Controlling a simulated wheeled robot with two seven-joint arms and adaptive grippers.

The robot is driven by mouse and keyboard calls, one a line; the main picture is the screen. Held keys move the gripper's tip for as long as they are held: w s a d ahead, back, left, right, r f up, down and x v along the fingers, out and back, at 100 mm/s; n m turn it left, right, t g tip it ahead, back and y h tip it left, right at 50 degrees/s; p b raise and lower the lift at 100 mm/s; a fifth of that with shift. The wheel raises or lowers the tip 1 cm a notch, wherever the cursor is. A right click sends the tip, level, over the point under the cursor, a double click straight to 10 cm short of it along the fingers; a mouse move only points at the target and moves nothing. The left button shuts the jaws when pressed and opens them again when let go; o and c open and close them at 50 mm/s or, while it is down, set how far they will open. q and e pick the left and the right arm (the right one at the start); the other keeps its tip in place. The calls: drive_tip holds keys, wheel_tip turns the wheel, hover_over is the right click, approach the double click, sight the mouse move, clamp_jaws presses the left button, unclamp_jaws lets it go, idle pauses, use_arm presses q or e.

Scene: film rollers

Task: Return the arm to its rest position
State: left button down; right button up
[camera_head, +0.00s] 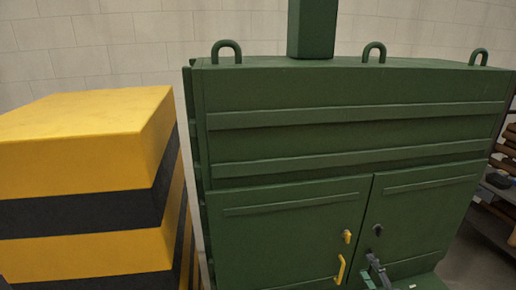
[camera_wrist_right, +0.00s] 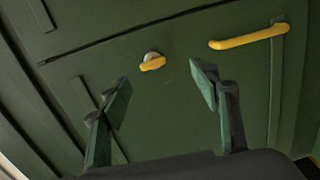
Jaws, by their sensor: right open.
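My right gripper (camera_head: 376,268) is low in the head view, in front of the right-hand door of a large green cabinet. The right wrist view shows its two fingers (camera_wrist_right: 163,88) spread apart with nothing between them. They point at a green door panel with a yellow knob (camera_wrist_right: 152,62) and a yellow bar handle (camera_wrist_right: 248,38). The fingers look apart from both. My left gripper is in neither view.
The green cabinet (camera_head: 290,95) has two doors that look closed, with a yellow knob (camera_head: 347,236), a yellow handle (camera_head: 340,268) and a dark knob (camera_head: 378,229). A yellow-and-black striped block (camera_head: 75,160) stands left. Shelves (camera_head: 506,170) with rollers stand right.

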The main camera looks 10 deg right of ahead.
drive_tip(key=s+f+m+g+h, duration=0.4)
drive_tip(key=s+f+m+g, duration=0.3)
drive_tip(key=s+f+m, duration=0.65)
drive_tip(key=s+a+f+m+g+y, duration=0.1)
drive_tip(key=s+a+f+m+g, duration=0.15)
drive_tip(key=s+a+f, duration=0.55)
drive_tip(key=s+a+f+m+g+y, duration=0.2)
drive_tip(key=s+a+f+g, duration=0.15)
drive_tip(key=s, duration=0.95)
wheel_tip(320, 180, down, 40)
drive_tip(key=g+b, duration=0.2)
drive_tip(key=b, duration=0.8)
drive_tip(key=s+f+b, duration=0.4)
drive_tip(key=s+f, duration=0.6)
drive_tip(key=f, duration=0.4)
drive_tip(key=s+f+n+g+b, duration=0.1)
drive_tip(key=s+f+b, duration=0.4)
drive_tip(key=s+f, duration=0.5)
wheel_tip(320, 180, down, 4)
drive_tip(key=shift+s+a+f+g+b, duration=0.1)
drive_tip(key=shift+s+a+g+b, duration=0.05)
drive_tip(key=shift+s+g+b, duration=0.15)
